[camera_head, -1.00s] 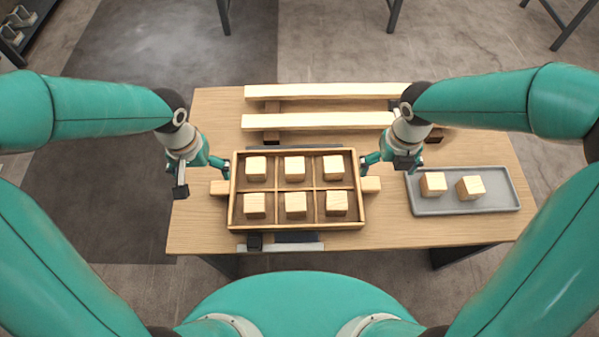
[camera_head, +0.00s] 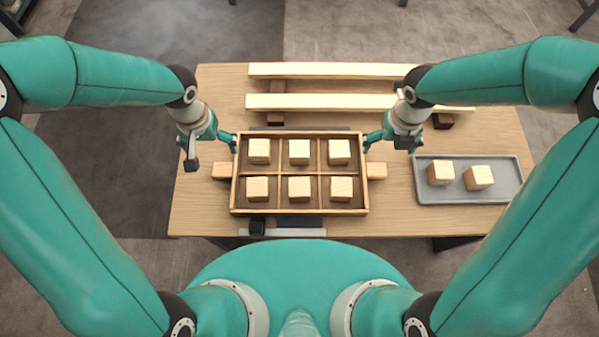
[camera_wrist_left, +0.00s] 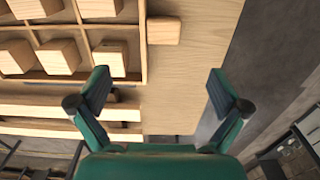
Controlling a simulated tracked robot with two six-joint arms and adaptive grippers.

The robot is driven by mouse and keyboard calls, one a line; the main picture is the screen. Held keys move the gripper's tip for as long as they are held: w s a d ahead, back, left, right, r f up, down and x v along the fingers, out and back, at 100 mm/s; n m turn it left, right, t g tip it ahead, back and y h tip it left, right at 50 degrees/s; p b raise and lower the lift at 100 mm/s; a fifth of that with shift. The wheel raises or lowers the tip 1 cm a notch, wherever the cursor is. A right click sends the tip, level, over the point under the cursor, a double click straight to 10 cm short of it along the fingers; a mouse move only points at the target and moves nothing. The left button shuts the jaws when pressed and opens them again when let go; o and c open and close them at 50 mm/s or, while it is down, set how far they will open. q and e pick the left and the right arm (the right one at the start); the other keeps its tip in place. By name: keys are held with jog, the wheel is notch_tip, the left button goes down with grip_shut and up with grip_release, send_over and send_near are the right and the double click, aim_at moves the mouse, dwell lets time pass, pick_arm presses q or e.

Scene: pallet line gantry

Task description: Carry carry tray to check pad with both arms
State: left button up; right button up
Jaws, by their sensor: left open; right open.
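The carry tray (camera_head: 300,213) is a wooden box with dividers and a pale block in each of its several compartments. It rests on the table, with a wooden handle on its left (camera_head: 222,171) and right (camera_head: 376,171). My left gripper (camera_head: 212,152) is open and empty beside the tray's back left, apart from the left handle. In the left wrist view its spread fingers (camera_wrist_left: 160,90) show the left handle (camera_wrist_left: 163,30) beyond them. My right gripper (camera_head: 392,143) is open and empty beside the tray's back right, behind the right handle. I cannot identify the check pad for certain.
A grey shallow tray (camera_head: 467,197) with two blocks lies on the table's right. Two long pale bars (camera_head: 330,102) lie across the back. A dark flat piece (camera_head: 290,222) and grey strip (camera_head: 297,232) show at the carry tray's front. Bare table lies left.

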aim_at(224, 170)
pick_arm(q)
notch_tip(224, 170, down, 14)
jog(key=shift+r, duration=0.15)
pick_arm(e)
notch_tip(224, 170, down, 14)
jog(key=shift+r, duration=0.15)
pick_arm(q)
jog(key=c, duration=1.6)
pick_arm(e)
jog(key=c, duration=1.6)
